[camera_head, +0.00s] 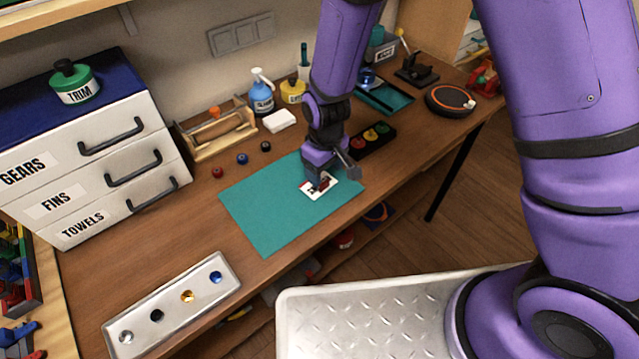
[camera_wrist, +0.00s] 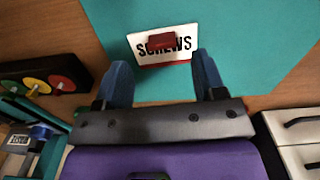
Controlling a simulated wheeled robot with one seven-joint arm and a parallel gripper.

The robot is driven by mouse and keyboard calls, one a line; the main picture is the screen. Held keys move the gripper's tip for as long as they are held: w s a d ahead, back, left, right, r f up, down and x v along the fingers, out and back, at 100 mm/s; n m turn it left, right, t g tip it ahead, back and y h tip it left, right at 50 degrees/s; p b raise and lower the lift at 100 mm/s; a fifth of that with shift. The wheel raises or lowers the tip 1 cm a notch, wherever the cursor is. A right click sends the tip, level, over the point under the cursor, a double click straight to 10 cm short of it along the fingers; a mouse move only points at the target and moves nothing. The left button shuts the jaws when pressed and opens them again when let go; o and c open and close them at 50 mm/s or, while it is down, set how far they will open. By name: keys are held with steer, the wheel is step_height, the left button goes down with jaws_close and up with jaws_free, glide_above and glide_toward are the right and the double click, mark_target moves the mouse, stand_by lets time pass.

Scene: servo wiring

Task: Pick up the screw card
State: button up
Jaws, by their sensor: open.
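The screw card is a white card (camera_wrist: 180,56) lettered SCREWS, with a red block (camera_wrist: 161,42) on its middle and a red lower edge. It lies on the teal mat (camera_wrist: 240,30), near the mat's right end in the head view (camera_head: 262,222). My gripper (camera_wrist: 160,61) is open, its two blue fingers apart on either side of the card's lower edge, with nothing between them. In the head view my gripper (camera_head: 320,181) hangs right over the card (camera_head: 317,195) and hides part of it. The height between fingertips and card is hard to tell.
A black holder with coloured discs (camera_head: 373,141) stands just beyond the mat. Three small knobs (camera_head: 242,158) lie behind it, near a wooden rack (camera_head: 215,130). A metal tray with coloured holes (camera_head: 172,304) lies at the front left. The mat's left part is clear.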

steer(key=shift+a+f, duration=0.1)
steer(key=shift+f, duration=2.2)
steer(key=c, duration=1)
